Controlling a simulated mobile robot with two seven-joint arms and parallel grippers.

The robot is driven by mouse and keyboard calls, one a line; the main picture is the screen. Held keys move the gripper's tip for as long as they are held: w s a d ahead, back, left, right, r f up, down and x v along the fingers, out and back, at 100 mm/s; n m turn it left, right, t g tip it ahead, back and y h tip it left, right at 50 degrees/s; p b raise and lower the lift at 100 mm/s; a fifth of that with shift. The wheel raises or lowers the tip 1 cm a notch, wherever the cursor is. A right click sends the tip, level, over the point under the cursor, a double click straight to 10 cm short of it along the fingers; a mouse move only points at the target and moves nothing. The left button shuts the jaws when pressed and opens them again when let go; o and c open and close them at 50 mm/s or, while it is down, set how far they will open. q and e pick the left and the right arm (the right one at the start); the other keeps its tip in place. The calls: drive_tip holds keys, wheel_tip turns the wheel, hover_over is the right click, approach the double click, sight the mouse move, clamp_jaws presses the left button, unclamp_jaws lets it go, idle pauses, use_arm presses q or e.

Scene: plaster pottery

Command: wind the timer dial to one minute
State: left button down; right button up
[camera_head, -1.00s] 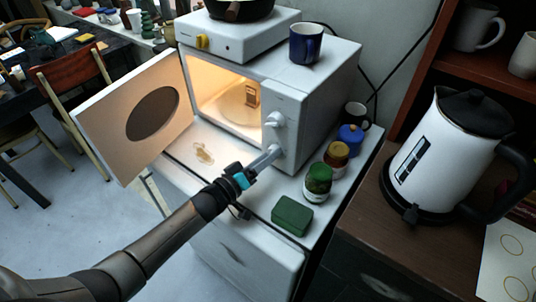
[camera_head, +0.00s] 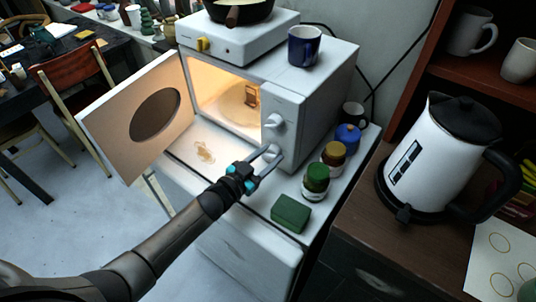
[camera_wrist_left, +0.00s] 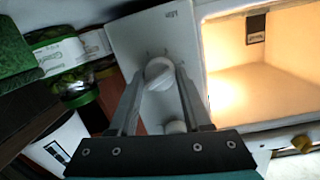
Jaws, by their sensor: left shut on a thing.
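The microwave's control panel has two white dials. My left gripper (camera_head: 264,160) is at the lower dial (camera_head: 273,151), with its two fingers on either side of it. In the left wrist view the same dial (camera_wrist_left: 158,72) sits between the fingertips, and the gripper is shut on it. Small tick marks show around this dial, but I cannot read its setting. The upper dial (camera_head: 274,121) is free; it also shows in the wrist view (camera_wrist_left: 176,127), close to the gripper body. My right gripper is not in view.
The microwave door (camera_head: 137,117) stands wide open on the left, its lit interior empty-looking. Jars (camera_head: 316,181) and a green box (camera_head: 291,214) stand right of my gripper. A hotplate (camera_head: 239,39) and a blue mug (camera_head: 304,45) stand on top. A kettle (camera_head: 447,150) is at right.

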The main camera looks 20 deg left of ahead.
use_arm(q)
drive_tip(key=m+y, duration=0.1)
drive_tip(key=m, duration=0.2)
drive_tip(key=m+b, duration=0.1)
drive_tip(key=m, duration=0.3)
drive_tip(key=shift+d+m+t, duration=0.15)
drive_tip(key=shift+m+t, duration=0.15)
idle(0.3)
drive_tip(key=shift+c, duration=1.8)
unclamp_jaws()
drive_tip(key=shift+s+y, duration=0.15)
drive_tip(key=shift+y, duration=0.15)
drive_tip(key=p+v, duration=0.1)
drive_tip(key=v, duration=1.4)
